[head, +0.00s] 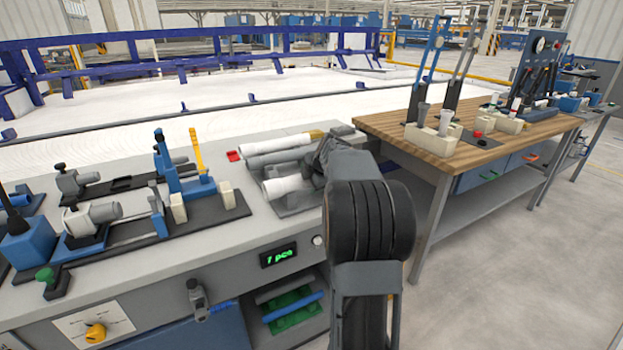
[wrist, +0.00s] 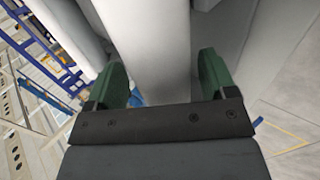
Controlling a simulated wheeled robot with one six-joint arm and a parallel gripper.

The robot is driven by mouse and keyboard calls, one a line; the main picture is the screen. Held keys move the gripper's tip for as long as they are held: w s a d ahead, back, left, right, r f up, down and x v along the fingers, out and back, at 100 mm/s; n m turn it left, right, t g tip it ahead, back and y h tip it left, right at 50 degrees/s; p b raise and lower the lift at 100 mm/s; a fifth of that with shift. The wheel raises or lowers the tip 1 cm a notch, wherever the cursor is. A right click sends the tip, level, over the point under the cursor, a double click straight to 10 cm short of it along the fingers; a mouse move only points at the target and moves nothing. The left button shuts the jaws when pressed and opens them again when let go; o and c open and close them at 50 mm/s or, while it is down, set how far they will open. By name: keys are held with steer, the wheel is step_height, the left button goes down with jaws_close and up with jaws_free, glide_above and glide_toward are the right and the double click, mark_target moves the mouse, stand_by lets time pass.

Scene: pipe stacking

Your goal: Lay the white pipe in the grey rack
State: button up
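A white pipe (head: 287,186) lies at the front of the grey rack (head: 303,207) on the bench, its right part hidden by my arm. A grey pipe (head: 280,157) lies behind it. Another white pipe (head: 268,144) with a yellowish end lies farthest back. My gripper is hidden behind my arm in the head view. In the wrist view, my gripper's green fingers (wrist: 162,84) stand apart on either side of a white pipe (wrist: 150,45), with a narrow gap visible at the left finger. I cannot tell which head-view pipe this is.
A small red block (head: 234,156) lies left of the pipes. Clamping fixtures (head: 180,190) fill the bench's left side. A green display (head: 279,255) is on the bench front. A wooden-topped table (head: 450,140) with tools stands to the right.

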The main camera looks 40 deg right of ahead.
steer(key=shift+o, duration=0.3)
steer(key=p+v, duration=0.1)
steer(key=v, duration=1.3)
steer(key=s+a+f+m+g+p, duration=0.2)
steer(key=s+a+m+p, duration=0.15)
steer(key=m, duration=0.45)
steer(key=s+a+f+m+g+p, duration=0.1)
steer(key=s+a+f+m+p, duration=0.15)
steer(key=a+m, duration=0.4)
steer(key=s+a+r+p, duration=0.2)
steer(key=s+a+p, duration=0.1)
steer(key=a+p, duration=0.1)
steer(key=s+a+r+m+g+p, duration=0.1)
steer(key=s+a+r+p, duration=0.2)
steer(key=a, duration=0.3)
steer(key=s+a+r+y+p, duration=0.1)
steer(key=s+a+r+p, duration=0.2)
steer(key=a+p, duration=0.3)
steer(key=shift+s+m, duration=0.35)
steer(key=shift+s, duration=0.15)
steer(key=shift+a, duration=0.15)
